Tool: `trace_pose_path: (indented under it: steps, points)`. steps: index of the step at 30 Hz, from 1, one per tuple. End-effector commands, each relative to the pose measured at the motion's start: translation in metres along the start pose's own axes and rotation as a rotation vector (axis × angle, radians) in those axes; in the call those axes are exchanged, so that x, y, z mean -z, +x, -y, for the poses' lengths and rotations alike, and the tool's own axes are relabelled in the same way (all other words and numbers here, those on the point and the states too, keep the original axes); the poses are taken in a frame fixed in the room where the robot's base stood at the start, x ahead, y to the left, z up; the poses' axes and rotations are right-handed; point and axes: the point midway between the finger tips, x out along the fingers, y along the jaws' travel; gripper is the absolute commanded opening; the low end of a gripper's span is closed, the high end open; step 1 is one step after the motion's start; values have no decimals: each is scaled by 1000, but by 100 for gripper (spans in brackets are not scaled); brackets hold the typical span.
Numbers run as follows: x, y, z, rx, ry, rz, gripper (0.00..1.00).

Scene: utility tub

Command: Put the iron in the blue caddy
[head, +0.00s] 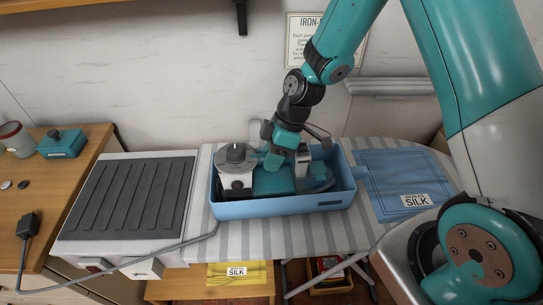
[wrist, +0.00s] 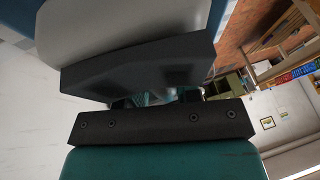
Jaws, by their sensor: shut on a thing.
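The blue caddy (head: 285,208) stands on the striped ironing board. My gripper (head: 288,160) reaches down into it from above, shut on a teal body (head: 273,183) that appears to be the iron. That body is inside the caddy's walls, largely hidden by the gripper and the front wall; I cannot tell if it touches the floor. In the wrist view the black jaw pads (wrist: 160,100) lie close together, with a little teal between them.
A white item with a round grey top and black knob (head: 235,155) is at the caddy's left. A dark ribbed pad (head: 135,195) lies left, a blue SILK cloth (head: 405,180) right. A grey cord (head: 180,245) runs from a plug (head: 28,225) to the caddy's left corner.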

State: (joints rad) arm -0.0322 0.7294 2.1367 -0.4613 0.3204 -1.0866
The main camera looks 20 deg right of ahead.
Motion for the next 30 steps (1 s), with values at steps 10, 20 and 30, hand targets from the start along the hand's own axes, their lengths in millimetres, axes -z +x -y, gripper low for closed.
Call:
trace_pose_path:
  steps: [10,20,30]
  points:
    - [-1,3,-1,-1,-2,-2,49]
    - [-2,4,-1,0,1,1,60]
    - [-2,-48,-3,-9,-1,-3,60]
